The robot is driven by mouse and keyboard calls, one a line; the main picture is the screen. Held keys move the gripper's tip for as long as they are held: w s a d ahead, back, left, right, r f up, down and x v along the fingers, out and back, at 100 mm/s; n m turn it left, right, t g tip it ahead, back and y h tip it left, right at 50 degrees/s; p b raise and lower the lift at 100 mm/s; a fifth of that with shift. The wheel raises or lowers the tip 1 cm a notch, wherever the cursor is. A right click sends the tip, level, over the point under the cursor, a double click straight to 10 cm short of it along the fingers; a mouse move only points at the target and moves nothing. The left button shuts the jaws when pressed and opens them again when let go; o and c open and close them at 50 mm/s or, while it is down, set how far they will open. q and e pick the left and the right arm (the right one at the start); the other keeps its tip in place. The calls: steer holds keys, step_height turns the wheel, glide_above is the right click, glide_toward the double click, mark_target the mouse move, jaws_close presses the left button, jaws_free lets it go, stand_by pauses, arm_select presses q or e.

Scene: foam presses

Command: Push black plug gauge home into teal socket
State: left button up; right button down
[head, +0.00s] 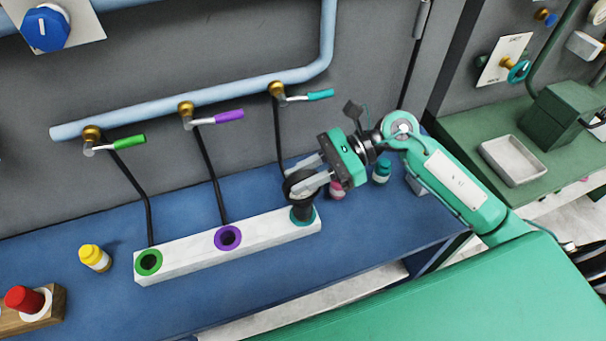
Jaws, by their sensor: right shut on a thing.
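The black plug gauge (303,212) stands roughly upright at the teal socket (315,217), on the right end of the white block (190,256). Its lower end is within the teal ring; how deep it sits I cannot tell. My right gripper (304,178) comes in from the right and is shut on the upper part of the gauge. The fingers hide part of its top. The purple socket (228,238) and the green socket (149,262) in the same block are empty. My left gripper is not in view.
On the blue bench (370,235) stand a yellow bottle (95,258), a pink bottle (337,191) and a teal bottle (382,172). A red button (25,299) is at the left. Valve levers and a pipe (210,98) run along the wall behind.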

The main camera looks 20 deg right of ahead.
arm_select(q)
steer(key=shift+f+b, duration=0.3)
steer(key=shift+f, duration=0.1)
arm_select(e)
steer(key=shift+f, duration=0.3)
steer(key=c, duration=1.1)
jaws_free()
steer(key=shift+d, duration=0.35)
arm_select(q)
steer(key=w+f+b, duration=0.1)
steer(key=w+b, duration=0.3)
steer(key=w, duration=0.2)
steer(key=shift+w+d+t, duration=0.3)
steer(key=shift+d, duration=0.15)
arm_select(e)
steer(key=v, duration=1.3)
steer(key=shift+r, duration=0.15)
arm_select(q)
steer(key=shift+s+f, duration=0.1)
